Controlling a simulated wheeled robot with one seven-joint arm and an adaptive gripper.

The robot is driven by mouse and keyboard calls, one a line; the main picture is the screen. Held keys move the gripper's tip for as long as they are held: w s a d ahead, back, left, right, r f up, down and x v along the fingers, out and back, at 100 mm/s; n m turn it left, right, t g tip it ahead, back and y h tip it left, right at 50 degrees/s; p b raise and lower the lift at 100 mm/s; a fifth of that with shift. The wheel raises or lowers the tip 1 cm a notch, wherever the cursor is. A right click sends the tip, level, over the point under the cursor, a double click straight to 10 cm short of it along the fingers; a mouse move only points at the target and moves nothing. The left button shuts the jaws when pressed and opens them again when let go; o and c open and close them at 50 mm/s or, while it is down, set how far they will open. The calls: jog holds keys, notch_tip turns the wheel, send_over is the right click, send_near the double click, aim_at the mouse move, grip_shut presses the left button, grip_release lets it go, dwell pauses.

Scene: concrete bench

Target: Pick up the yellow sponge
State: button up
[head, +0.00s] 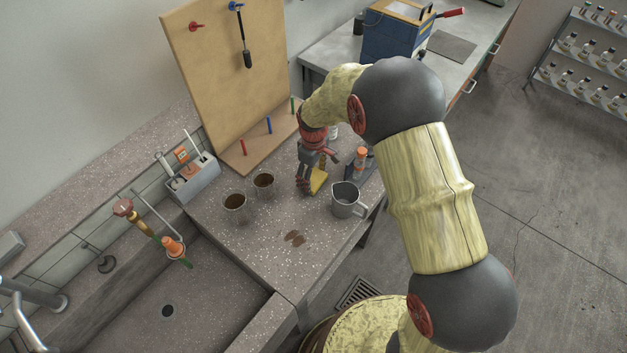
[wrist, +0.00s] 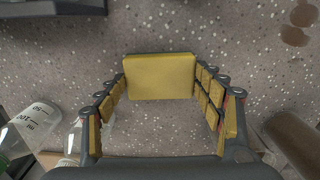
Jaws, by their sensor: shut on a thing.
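The yellow sponge (wrist: 160,77) is a flat rectangular block, in the upper middle of the wrist view. My gripper (wrist: 160,84) has one finger at each side of it, with the fingertips against its left and right edges. The speckled bench top shows around the sponge; I cannot tell whether it touches the bench. In the head view my gripper (head: 312,183) points down at the bench, and part of the sponge (head: 319,180) shows beside the fingers. The rest of it is hidden by the gripper.
A metal jug (head: 346,200) stands right of my gripper, with an orange-topped bottle (head: 361,160) behind it. Two brown-filled cups (head: 235,203) stand to the left. A pegboard (head: 226,75) rises behind. Brown stains (head: 295,238) mark the bench in front; the sink (head: 190,290) is at lower left.

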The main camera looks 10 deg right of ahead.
aim_at(313, 178)
jog(key=shift+r, duration=0.55)
notch_tip(313, 178, up, 2)
jog(key=shift+r+p, duration=0.15)
jog(key=shift+p, duration=0.55)
jog(key=s+d+r+p, duration=0.3)
jog(key=s+r, duration=0.6)
jog(key=s, duration=0.4)
jog(key=shift+s+d+r, duration=0.25)
jog(key=shift+d+r, duration=0.05)
jog(key=shift+d, duration=0.1)
